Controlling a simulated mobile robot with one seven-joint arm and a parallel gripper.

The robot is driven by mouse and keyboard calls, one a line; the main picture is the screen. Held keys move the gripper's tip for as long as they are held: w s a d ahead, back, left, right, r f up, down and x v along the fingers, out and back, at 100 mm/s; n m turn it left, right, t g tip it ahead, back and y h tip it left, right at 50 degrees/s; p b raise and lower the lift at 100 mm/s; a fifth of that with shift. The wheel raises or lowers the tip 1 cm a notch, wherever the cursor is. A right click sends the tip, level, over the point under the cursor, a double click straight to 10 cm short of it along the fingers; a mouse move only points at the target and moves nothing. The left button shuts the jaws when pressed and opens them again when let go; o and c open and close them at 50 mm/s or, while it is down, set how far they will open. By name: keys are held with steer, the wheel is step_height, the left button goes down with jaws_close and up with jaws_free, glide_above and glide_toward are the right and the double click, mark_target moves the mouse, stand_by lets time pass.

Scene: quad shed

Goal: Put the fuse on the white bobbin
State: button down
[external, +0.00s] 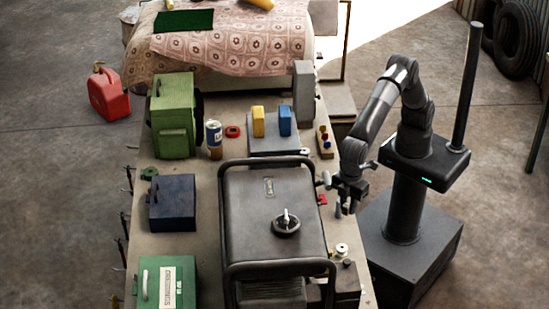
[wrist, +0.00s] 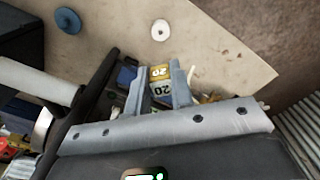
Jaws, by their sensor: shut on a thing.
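My gripper (wrist: 159,88) is shut on the fuse (wrist: 160,73), a small yellow piece marked "20", seen between the two grey fingers in the wrist view. A pale face below it also reads "20". In the external view my gripper (external: 346,206) hangs over the right side of the bench, and the fuse cannot be made out there. The white bobbin (wrist: 160,30) is a round white piece with a dark centre, beyond the fingertips and apart from the fuse in the wrist view. In the external view the white bobbin (external: 342,250) sits near the bench's right edge.
A large dark generator (external: 255,210) with a tubular frame stands left of my gripper. A blue disc (wrist: 67,20) lies left of the bobbin in the wrist view. Green (external: 174,115) and dark blue (external: 172,203) boxes stand farther left. Bare bench surrounds the bobbin in the wrist view.

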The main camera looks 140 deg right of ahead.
mark_target(343, 246)
step_height(343, 246, down, 15)
steer(key=shift+f, duration=0.1)
stand_by(0.3)
steer(key=shift+f, duration=0.15)
steer(key=c, duration=1.3)
jaws_free()
steer(key=shift+o, duration=0.2)
